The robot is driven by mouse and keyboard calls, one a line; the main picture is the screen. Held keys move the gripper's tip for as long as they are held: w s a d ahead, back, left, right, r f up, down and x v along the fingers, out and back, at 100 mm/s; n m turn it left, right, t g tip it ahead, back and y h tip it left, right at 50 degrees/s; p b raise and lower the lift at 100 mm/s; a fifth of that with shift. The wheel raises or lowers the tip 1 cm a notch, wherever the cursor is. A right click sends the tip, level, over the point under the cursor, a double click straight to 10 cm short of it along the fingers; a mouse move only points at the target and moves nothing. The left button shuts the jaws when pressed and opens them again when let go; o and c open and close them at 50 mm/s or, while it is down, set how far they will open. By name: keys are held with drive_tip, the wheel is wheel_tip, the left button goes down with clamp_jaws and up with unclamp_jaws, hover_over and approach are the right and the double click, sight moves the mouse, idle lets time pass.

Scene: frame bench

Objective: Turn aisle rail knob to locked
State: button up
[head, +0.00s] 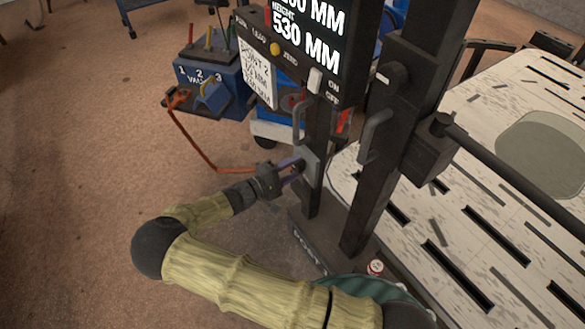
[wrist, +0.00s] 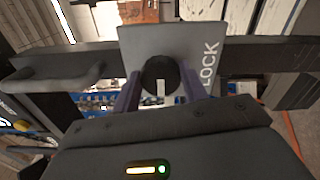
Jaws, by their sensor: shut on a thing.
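The aisle rail knob (wrist: 160,75) is a dark round knob with a light pointer mark, on a grey plate (wrist: 140,42) lettered "LOCK" at its right side. My gripper (wrist: 158,92) is shut on the knob, with one purplish finger on each side of it. The pointer mark runs toward my gripper in the wrist view, not toward the lettering. In the head view my gripper (head: 292,168) reaches the plate (head: 311,165) low on a dark upright post; the fingers and post hide most of the knob there.
Above the plate a dark display box (head: 300,45) reads "530 MM" and has a white switch. Dark handles (head: 374,136) stick out from the posts. A pale slotted table (head: 480,220) fills the right. A blue valve box (head: 210,82) with an orange hose stands behind. Brown floor is open at left.

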drive_tip(key=o, duration=1)
drive_tip(key=v, duration=1.7)
drive_tip(key=shift+s+a+b, duration=0.2)
drive_tip(key=shift+b, duration=0.2)
drive_tip(key=shift+f, duration=0.1)
